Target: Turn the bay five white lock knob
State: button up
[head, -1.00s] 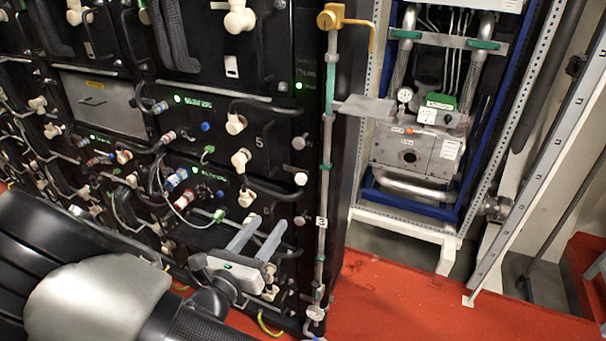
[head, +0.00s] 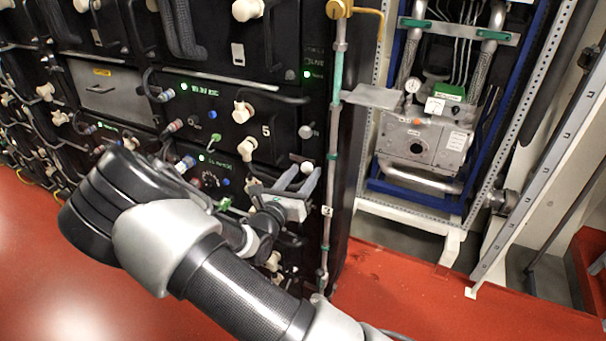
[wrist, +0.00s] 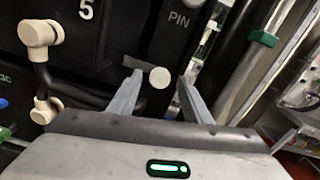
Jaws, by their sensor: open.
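The white lock knob (head: 307,168) of bay five sits at the right edge of the black bay front, below and right of the printed 5. In the wrist view the knob (wrist: 160,77) is a round white end on a short grey bar, under the PIN label. My gripper (head: 298,181) is open and empty, its grey fingers pointing at the cabinet near the knob. In the wrist view the fingers of my gripper (wrist: 158,84) appear on either side of the knob. I cannot tell how much depth separates them.
White elbow connectors (head: 243,111) with black cables stand out left of the knob. A vertical pipe (head: 331,190) with green bands and a flat grey plate (head: 372,97) are close on the right. The red floor (head: 440,297) is clear at the lower right.

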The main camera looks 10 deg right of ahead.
jog(key=shift+w+d, duration=0.1)
jog(key=shift+w, duration=0.05)
jog(key=shift+c, duration=0.3)
jog(key=c, duration=1)
